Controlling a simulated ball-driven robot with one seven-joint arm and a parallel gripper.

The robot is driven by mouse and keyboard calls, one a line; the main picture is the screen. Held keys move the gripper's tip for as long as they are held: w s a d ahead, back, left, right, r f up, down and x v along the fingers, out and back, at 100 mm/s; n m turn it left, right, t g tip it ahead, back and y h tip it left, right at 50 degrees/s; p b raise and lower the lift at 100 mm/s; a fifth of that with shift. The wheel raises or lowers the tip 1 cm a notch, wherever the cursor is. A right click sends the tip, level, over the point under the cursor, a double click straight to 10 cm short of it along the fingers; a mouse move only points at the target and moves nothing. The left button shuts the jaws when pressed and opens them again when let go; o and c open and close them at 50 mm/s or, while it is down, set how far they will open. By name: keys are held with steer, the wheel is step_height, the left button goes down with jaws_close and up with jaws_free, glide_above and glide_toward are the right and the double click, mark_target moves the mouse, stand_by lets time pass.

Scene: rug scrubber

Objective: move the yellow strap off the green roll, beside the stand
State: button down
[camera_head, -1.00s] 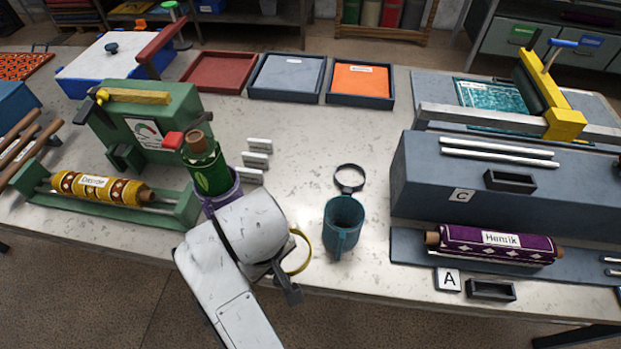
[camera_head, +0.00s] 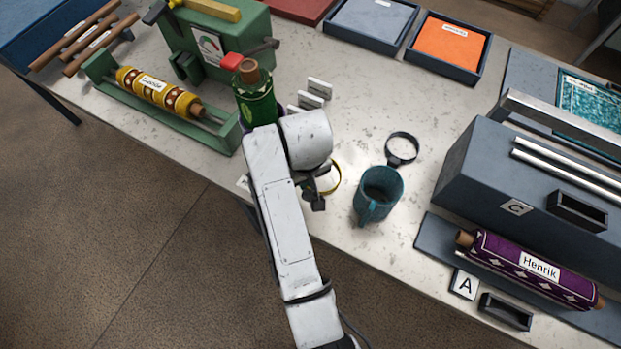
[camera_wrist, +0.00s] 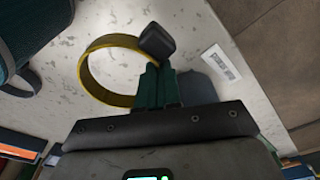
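The yellow strap (camera_head: 332,178) is a ring off the green roll, to its lower right. In the wrist view the yellow strap (camera_wrist: 88,82) has a black block at its edge, by my fingertips. My gripper (camera_wrist: 157,72) has its teal fingers close together at that block, apparently shut on it. In the head view my gripper (camera_head: 315,188) is partly hidden by my wrist. Whether the strap touches the tabletop is unclear. The green roll (camera_head: 256,106) stands upright with a brown core end, a purple band partly visible low on it. My arm hides its base and any stand.
A teal mug (camera_head: 378,196) and a dark ring (camera_head: 402,148) stand to the right of the strap. A white tag (camera_wrist: 217,63) lies near the table's front edge. The Henrik roll (camera_head: 530,268) is at right.

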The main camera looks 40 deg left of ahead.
steer(key=shift+w+a+f, duration=0.15)
steer(key=shift+w+f, duration=0.45)
steer(key=shift+f, duration=0.1)
steer(key=shift+w+a+f, duration=0.15)
steer(key=shift+w+f, duration=0.4)
steer(key=shift+f, duration=0.15)
step_height(320, 180, down, 3)
steer(key=b, duration=0.3)
steer(key=shift+f, duration=0.1)
steer(key=shift+f, duration=0.15)
steer(key=c, duration=1.3)
jaws_free()
steer(key=shift+c, duration=0.2)
step_height(320, 180, up, 12)
steer(key=d, duration=0.1)
steer(key=shift+s+b, duration=0.25)
steer(key=shift+b, duration=0.15)
steer(key=shift+d, duration=0.1)
